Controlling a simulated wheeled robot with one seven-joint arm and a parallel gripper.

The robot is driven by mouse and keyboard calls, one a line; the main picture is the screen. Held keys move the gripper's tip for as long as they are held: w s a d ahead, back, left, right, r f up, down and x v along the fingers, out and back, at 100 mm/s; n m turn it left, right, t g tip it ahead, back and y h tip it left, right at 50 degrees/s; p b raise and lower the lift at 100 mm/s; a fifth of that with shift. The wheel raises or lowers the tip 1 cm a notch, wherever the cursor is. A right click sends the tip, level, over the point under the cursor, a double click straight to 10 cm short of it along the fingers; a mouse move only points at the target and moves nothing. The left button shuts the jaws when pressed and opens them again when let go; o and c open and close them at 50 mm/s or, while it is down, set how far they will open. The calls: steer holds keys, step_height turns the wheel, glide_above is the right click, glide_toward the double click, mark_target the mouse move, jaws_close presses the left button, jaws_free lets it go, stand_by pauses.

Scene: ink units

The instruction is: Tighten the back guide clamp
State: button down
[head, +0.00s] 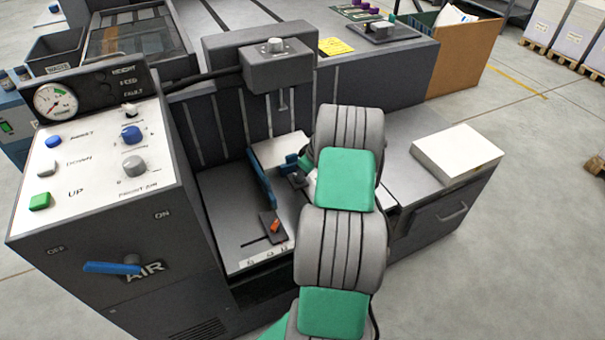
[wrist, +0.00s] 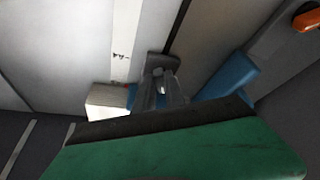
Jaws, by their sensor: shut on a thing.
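The back guide (head: 290,163) is a small blue plate on the grey feed bed, left of my arm in the head view. Its dark clamp block (head: 297,181) sits beside it; in the wrist view the block (wrist: 163,64) is on a slot next to a white scale strip. My gripper (wrist: 160,90) has its fingers at this block, shut on the back guide clamp. The fingers hide the held part, so its angle cannot be told. In the head view my arm covers most of the gripper.
A longer blue guide (head: 262,180) with an orange-levered clamp (head: 273,226) stands nearby on the left. A sensor box (head: 277,65) overhangs the bed. The control panel (head: 95,160) rises at the left. A white paper stack (head: 457,152) lies on the right-hand top.

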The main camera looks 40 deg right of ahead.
steer(key=m, duration=0.1)
steer(key=m+h, duration=0.1)
steer(key=m, duration=0.2)
steer(key=shift+a+r+m+h+p, duration=0.1)
steer(key=shift+a+m+h+p, duration=0.2)
steer(key=shift+h, duration=0.1)
steer(key=m, duration=0.1)
steer(key=m+h, duration=0.1)
steer(key=m, duration=0.1)
steer(key=shift+w+a+m, duration=0.1)
steer(key=shift+a+m, duration=0.15)
steer(key=shift+m, duration=0.15)
steer(key=m, duration=0.1)
steer(key=m+g+h, duration=0.1)
steer(key=m, duration=0.1)
steer(key=shift+w+a+h, duration=0.15)
steer(key=shift+h, duration=0.15)
steer(key=shift+w+a+m+g+h, duration=0.1)
steer(key=shift+m+g+h, duration=0.15)
steer(key=shift+m, duration=0.7)
steer(key=shift+w+m+g+h, duration=0.15)
steer(key=shift+m+g, duration=0.2)
steer(key=shift+m, duration=0.6)
steer(key=shift+s, duration=0.1)
steer(key=c, duration=1.4)
jaws_free()
